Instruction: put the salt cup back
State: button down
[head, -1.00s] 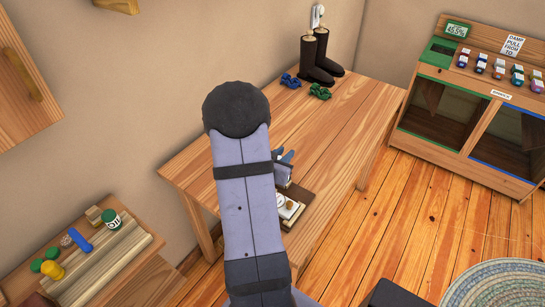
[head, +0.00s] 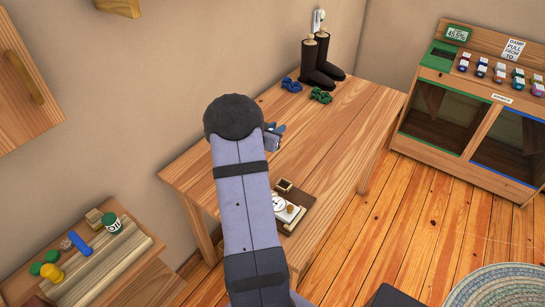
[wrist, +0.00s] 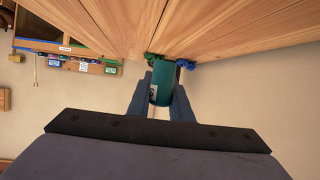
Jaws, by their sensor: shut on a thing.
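My gripper (head: 272,137) is over the middle table, beyond the brown tray, and largely behind my arm in the head view. In the wrist view my gripper (wrist: 161,92) is shut on a dark teal-green cup (wrist: 163,76) with a small pale mark on its side. One finger lies on each side of the cup. I cannot read the mark, so I cannot tell if this is the salt cup. The brown tray (head: 306,197) stands at the near edge of the table, with a white item and a small square brown holder (head: 284,185) on it.
Dark boots (head: 318,62) stand at the table's back, beside blue (head: 291,85) and green (head: 321,95) bundles. The table's right side is clear. A low table (head: 146,254) at left holds a green-and-white jar (head: 112,223). A cabinet (head: 405,145) stands at right.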

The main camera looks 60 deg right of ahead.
aim_at(275, 155)
jog(key=shift+f, duration=4.65)
jog(key=shift+f, duration=0.1)
jog(key=shift+f, duration=0.15)
jog(key=c, duration=1.6)
grip_release()
jog(key=shift+r, duration=0.25)
jog(key=b+v, duration=0.1)
jog(key=v, duration=1.1)
